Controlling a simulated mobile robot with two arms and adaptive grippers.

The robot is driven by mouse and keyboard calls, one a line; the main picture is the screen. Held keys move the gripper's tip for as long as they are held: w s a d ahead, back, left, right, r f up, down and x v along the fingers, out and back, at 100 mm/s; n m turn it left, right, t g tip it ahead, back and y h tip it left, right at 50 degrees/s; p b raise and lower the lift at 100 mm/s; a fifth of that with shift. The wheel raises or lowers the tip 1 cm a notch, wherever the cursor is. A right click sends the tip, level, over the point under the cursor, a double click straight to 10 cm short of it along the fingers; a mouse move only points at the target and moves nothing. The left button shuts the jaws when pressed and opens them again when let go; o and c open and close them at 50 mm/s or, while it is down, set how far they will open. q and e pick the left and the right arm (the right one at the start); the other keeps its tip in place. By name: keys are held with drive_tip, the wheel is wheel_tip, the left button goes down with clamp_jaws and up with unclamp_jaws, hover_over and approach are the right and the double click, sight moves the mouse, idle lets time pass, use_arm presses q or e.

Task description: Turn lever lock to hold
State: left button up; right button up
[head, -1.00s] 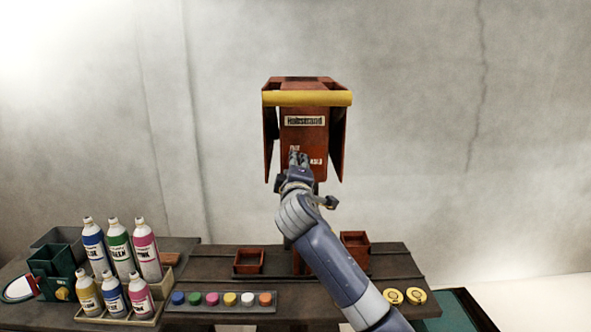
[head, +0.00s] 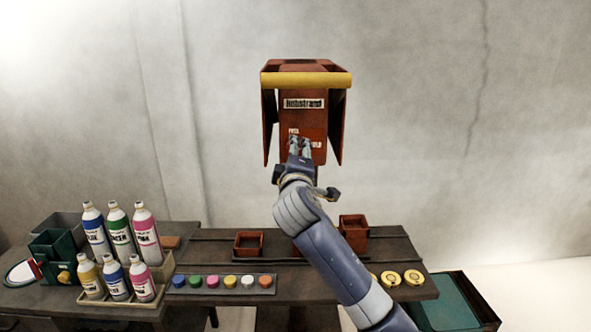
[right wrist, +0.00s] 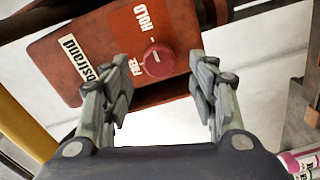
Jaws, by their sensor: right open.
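The lever lock appears as a round red knob (right wrist: 157,61) with a white mark, on the red "Hebstrand" machine (right wrist: 90,50). In the right wrist view, a HOLD label (right wrist: 143,18) and a FREE label (right wrist: 135,66) lie beside it. My right gripper (right wrist: 160,64) is open and empty, with one finger on each side of the knob and gaps showing. I cannot tell its depth from the knob. In the head view, the right gripper (head: 300,142) is at the lower front of the machine (head: 303,120) and hides the knob. My left gripper is not in view.
A yellow bar (head: 306,79) crosses the machine's top front, and side flaps flank it. Below, the dark table (head: 215,293) bears red boxes (head: 249,244), a strip of coloured caps (head: 220,283), yellow discs (head: 413,277) and several bottles (head: 118,235). The wall behind is bare.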

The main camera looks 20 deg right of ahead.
drive_tip(key=v, duration=0.8)
drive_tip(key=shift+s, duration=0.15)
